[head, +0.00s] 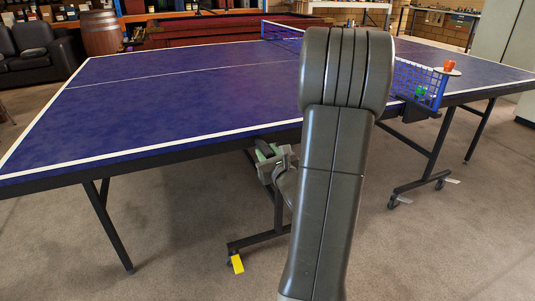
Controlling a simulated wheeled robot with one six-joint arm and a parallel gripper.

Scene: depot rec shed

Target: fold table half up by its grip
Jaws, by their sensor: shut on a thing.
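The blue table tennis table has its left half (150,100) lying flat, level with the right half (480,65) beyond the net (415,85). White lines border its top, and a dark frame runs below its edge. My gripper (266,153) is just under the near edge of the left half, left of my upright arm. It is shut on a small green grip (262,150) there. My gripper and the table edge hide part of the grip. My arm covers the middle of the near edge and part of the net.
Dark legs with castors (393,203) stand under the table. A black armchair (35,55) and barrel (101,32) stand behind.

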